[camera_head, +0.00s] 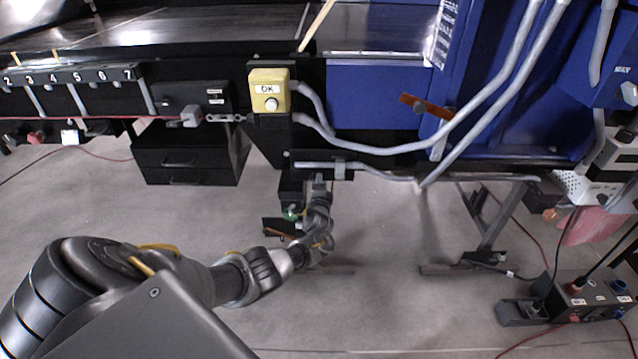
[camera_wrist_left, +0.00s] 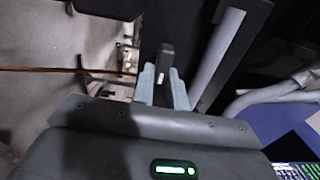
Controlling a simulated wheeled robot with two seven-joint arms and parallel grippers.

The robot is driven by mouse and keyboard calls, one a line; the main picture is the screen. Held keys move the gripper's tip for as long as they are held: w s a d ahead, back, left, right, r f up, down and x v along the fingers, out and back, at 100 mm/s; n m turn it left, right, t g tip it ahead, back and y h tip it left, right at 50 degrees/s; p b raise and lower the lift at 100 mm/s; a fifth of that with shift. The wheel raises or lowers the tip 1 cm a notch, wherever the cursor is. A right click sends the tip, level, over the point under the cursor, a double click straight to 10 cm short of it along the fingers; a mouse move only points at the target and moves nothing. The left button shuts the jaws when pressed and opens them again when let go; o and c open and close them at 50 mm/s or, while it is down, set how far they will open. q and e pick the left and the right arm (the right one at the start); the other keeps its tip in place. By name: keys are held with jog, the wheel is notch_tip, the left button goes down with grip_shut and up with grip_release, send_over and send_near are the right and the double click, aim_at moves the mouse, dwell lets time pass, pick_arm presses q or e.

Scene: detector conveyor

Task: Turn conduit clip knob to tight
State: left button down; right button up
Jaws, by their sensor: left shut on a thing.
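My left gripper (camera_head: 317,183) is at the lower edge of the black panel, just under the grey conduit (camera_head: 318,165) and left of a grey clip (camera_head: 340,168). In the left wrist view the two grey fingers (camera_wrist_left: 163,88) stand on either side of a small grey knob (camera_wrist_left: 166,58) with a pale mark at its end. The gripper is shut on this knob. In the head view the knob is too small and covered to make out, so I cannot read its setting there. My right gripper is not in view.
A yellow OK box (camera_head: 269,91) is above and left of the gripper, with conduits running right across the blue machine (camera_head: 375,95). A black drawer unit (camera_head: 187,155) stands left. A metal stand leg (camera_head: 490,215) is at right. Open floor (camera_head: 390,310) lies below.

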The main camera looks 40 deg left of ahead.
pick_arm(q)
jog(key=c, duration=1.4)
grip_release()
jog(key=p+v, duration=0.2)
jog(key=v, duration=0.8)
jog(key=shift+s+d, duration=0.25)
jog(key=shift+s, duration=0.05)
